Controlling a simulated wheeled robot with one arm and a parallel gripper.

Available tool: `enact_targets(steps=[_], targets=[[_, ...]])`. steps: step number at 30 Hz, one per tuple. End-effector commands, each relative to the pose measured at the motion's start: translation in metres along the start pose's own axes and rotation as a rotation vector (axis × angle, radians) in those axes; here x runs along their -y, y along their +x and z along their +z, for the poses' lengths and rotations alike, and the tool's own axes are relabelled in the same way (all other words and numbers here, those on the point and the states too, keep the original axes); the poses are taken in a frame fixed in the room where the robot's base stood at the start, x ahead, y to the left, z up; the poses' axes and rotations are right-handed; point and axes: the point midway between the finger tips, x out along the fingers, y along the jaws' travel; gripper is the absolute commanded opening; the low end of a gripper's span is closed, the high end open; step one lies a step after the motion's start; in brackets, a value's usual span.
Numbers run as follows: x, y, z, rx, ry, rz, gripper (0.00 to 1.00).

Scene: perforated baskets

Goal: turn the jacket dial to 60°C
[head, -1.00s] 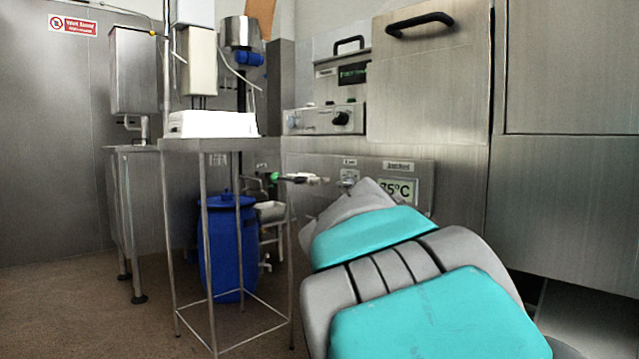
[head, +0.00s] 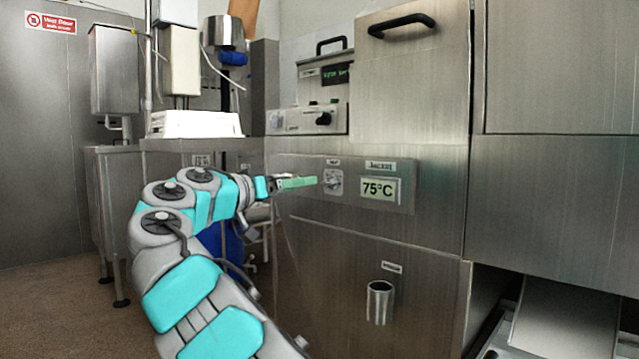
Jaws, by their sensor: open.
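The jacket panel (head: 405,198) is on the front of the steel machine. Its display (head: 380,188) reads 75°C under a label that reads "JACKET". The dial (head: 333,182) is a small light knob left of the display, below a small label; its pointer is too small to read. My gripper (head: 300,182) is open and empty, just left of the dial, with a greenish finger reaching toward it. A small gap seems to separate them, though I cannot be sure of the depth.
Another panel with a black knob (head: 323,118) sits above. A metal cup (head: 380,302) is mounted on the machine front below the display. A steel table (head: 185,146) with a white box (head: 194,124) and a blue barrel (head: 222,240) stand to the left, partly behind my arm.

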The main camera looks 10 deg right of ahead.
Motion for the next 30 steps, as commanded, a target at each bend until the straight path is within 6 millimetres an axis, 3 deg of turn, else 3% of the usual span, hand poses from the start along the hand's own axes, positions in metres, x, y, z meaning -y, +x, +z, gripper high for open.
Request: enact_targets(steps=[18, 26, 30], targets=[[0.001, 0.074, 0.001, 0.002, -0.003, 0.000, 0.75], [0.000, 0.077, 0.001, 0.001, -0.003, 0.000, 0.75], [0.000, 0.077, 0.001, 0.002, -0.003, 0.000, 0.61]])
